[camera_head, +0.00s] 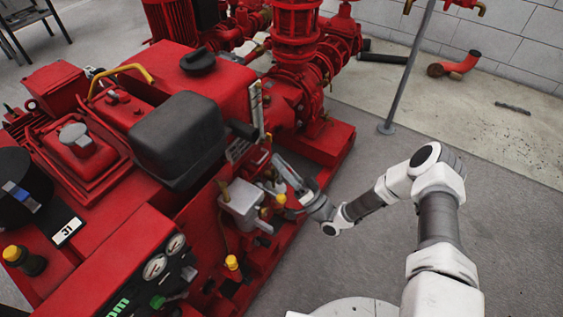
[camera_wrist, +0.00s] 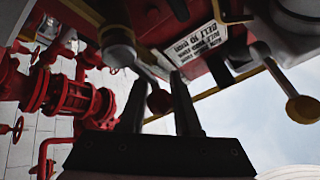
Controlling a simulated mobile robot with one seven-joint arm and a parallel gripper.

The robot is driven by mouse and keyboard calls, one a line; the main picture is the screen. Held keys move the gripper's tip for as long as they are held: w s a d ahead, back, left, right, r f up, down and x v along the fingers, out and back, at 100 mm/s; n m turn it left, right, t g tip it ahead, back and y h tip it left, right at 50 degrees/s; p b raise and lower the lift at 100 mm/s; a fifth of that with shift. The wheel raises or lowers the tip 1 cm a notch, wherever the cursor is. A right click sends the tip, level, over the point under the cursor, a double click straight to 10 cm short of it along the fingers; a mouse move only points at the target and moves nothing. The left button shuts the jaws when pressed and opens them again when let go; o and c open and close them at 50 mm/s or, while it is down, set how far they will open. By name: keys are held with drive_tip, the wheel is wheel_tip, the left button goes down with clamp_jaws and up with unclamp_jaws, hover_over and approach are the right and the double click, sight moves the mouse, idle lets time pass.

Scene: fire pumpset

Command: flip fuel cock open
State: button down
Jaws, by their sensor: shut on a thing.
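In the wrist view, a short metal lever with a dark red ball knob (camera_wrist: 159,101) lies between the two dark fingers of my gripper (camera_wrist: 159,84). It looks like the fuel cock lever, and my gripper is shut on it. The lever runs up to a grey round fitting (camera_wrist: 118,42). In the head view, my gripper (camera_head: 287,180) is at the side of the red engine, beside a grey metal box (camera_head: 242,203). The lever is hidden or too small to tell apart there.
A second lever with a yellow knob (camera_wrist: 305,109) shows at right in the wrist view. A black muffler-like box (camera_head: 178,140), a gauge panel (camera_head: 165,256) and red piping (camera_head: 297,60) surround the work spot.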

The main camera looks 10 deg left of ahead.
idle(0.4)
drive_tip(key=c, duration=0.6)
unclamp_jaws()
drive_tip(key=shift+f, duration=0.1)
